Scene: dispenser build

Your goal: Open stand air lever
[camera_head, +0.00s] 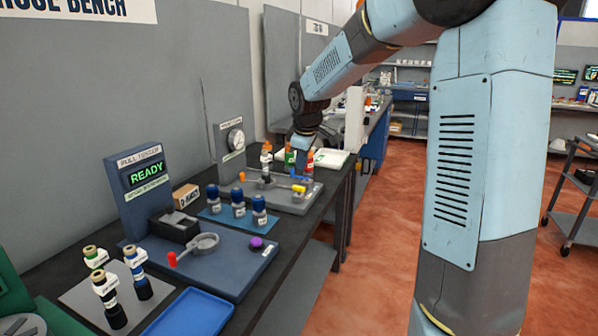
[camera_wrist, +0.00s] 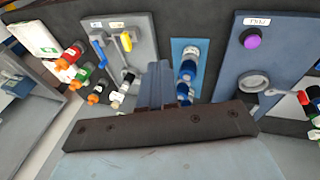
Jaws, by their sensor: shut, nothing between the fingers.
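The grey test stand (camera_head: 285,205) with a round gauge (camera_head: 236,139) sits on the bench. It bears a yellow lever (camera_head: 299,187) and a blue lever beside it. In the wrist view the blue lever (camera_wrist: 98,48) and yellow lever (camera_wrist: 126,41) lie side by side on the grey plate (camera_wrist: 145,30), each by a small label too small to read, so I cannot tell which is the air lever. My gripper (camera_wrist: 157,70) is shut and empty. In the head view it hangs above the stand, its fingertips partly hidden among bottles, apart from the levers in the wrist view.
Several bottles with orange, green and red parts stand around the stand. Blue-capped canisters (camera_head: 239,209) stand on a blue mat nearer me. A blue pull tester (camera_head: 142,190) reads READY. A blue tray (camera_head: 190,314) lies at the front.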

